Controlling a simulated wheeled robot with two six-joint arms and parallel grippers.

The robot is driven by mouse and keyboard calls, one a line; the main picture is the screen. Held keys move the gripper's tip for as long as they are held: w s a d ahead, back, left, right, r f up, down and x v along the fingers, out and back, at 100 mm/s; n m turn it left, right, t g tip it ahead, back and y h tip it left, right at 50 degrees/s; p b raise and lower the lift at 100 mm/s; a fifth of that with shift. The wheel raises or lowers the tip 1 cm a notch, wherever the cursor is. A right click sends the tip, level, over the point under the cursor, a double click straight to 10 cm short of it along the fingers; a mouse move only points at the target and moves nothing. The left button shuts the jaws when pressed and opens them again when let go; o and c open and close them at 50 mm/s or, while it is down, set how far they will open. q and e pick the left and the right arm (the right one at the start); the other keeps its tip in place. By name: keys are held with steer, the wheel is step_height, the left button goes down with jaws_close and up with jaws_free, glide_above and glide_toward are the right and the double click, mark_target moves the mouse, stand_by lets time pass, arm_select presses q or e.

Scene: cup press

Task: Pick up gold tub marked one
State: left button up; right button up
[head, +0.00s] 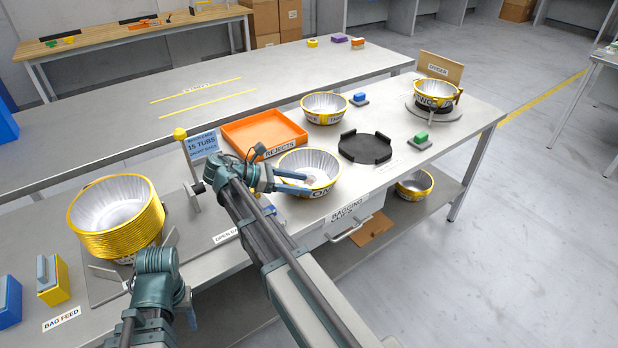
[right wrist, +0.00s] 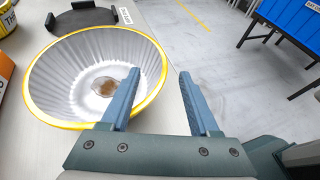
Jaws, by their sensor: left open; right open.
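The gold tub marked one (head: 322,160) is a silver-lined round tub with a gold rim, upright on the bench in front of the orange rejects tray. Its front lettering is partly covered by my right gripper (head: 306,182). In the right wrist view the tub (right wrist: 60,85) fills the left, with a brownish patch on its floor. My right gripper (right wrist: 158,82) is open across the tub's near right rim, one finger over the inside, the other outside. I cannot tell whether either finger touches it. My left gripper (head: 188,308) is low at the left, partly hidden by its wrist, away from the tub.
A tub marked three (head: 325,107) stands behind, and a tub marked two (head: 436,92) sits on a round stand. A black round holder (head: 365,148) is to the right. The orange rejects tray (head: 262,130) and a tall tub stack (head: 115,208) are to the left.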

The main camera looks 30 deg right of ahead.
mark_target(314, 185)
steer(key=b+x, duration=0.2)
steer(key=x, duration=0.3)
steer(key=shift+f, duration=0.1)
jaws_close()
